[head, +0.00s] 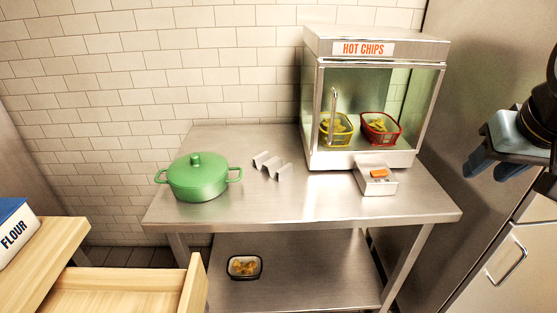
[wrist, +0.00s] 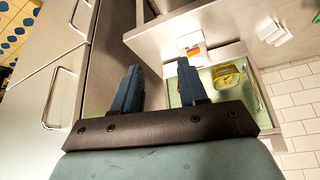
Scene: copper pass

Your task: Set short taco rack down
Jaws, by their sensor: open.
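The short taco rack (head: 272,165), a small zigzag strip of grey metal, stands on the steel table (head: 330,205) between the green pot and the chip warmer. It also shows near the top right of the wrist view (wrist: 274,31). My gripper (head: 491,170) is at the right edge of the head view, in front of the tall steel cabinet and far to the right of the rack. In the wrist view its two blue fingers (wrist: 158,68) are apart with nothing held between them. My gripper does not touch the rack.
A green lidded pot (head: 197,178) is left of the rack. The hot chips warmer (head: 375,47) holds a yellow basket (head: 337,139) and a red basket (head: 393,139). A control box (head: 375,182) sits before it. The table's front middle is clear. A black-rimmed basket (head: 244,275) sits below.

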